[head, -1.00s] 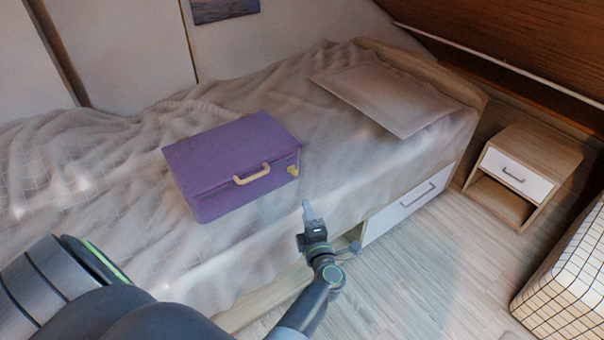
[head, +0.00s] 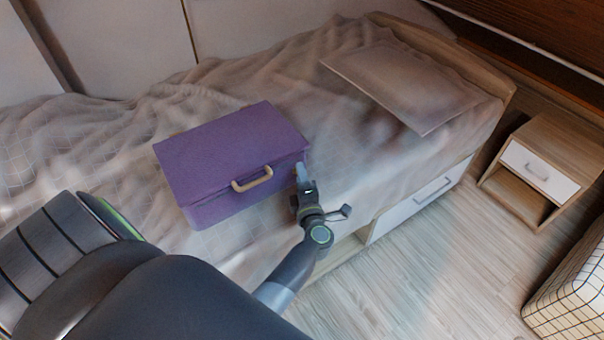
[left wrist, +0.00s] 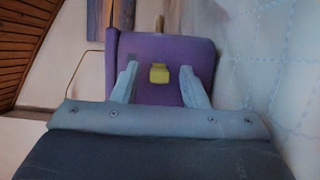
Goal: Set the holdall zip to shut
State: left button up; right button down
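The holdall is a purple box-shaped bag (head: 226,152) lying on the bed, with a tan handle (head: 252,179) on its front side. In the left wrist view its purple end face (left wrist: 172,52) fills the middle, with a yellow zip pull (left wrist: 159,73) on it. My left gripper (head: 301,170) is at the holdall's right end; in the head view it hides the zip pull. In the left wrist view the left gripper (left wrist: 158,84) is open, its fingers on either side of the yellow pull, not touching it. My right gripper is not in view.
The bed (head: 350,150) has a rumpled cover and a flat pillow (head: 405,85). A white drawer (head: 420,200) is under the bed's edge. A nightstand (head: 540,170) and a checked box-like piece (head: 575,275) stand on the right. Floor between them is clear.

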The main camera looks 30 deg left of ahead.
aim_at(208, 212)
pick_arm(q)
jog(key=shift+c, duration=0.3)
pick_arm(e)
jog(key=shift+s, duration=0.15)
pick_arm(q)
grip_shut()
jog(key=shift+s, duration=0.1)
